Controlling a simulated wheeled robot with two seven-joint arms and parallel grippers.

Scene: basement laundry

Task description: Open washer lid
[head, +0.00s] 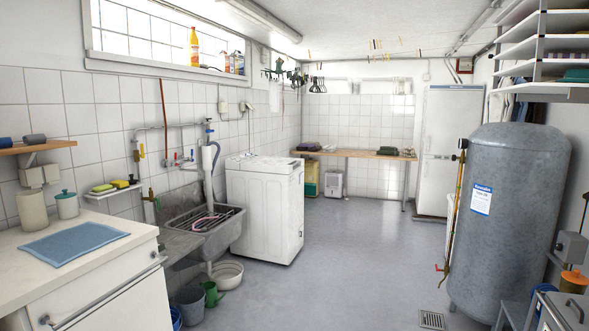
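A white top-loading washer (265,207) stands against the left tiled wall, past the sink, in the head view. Its lid (262,164) on the top face looks shut, lying flat in front of the control panel. The washer is some distance ahead of me, across open floor. Neither of my grippers shows in this view, so I cannot see whether they are open or shut.
A sink (208,228) stands just before the washer, with a white basin (227,272) and a green watering can (212,293) below. A counter (95,262) is at near left. A grey tank (510,215) stands at right. The middle floor (350,260) is clear.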

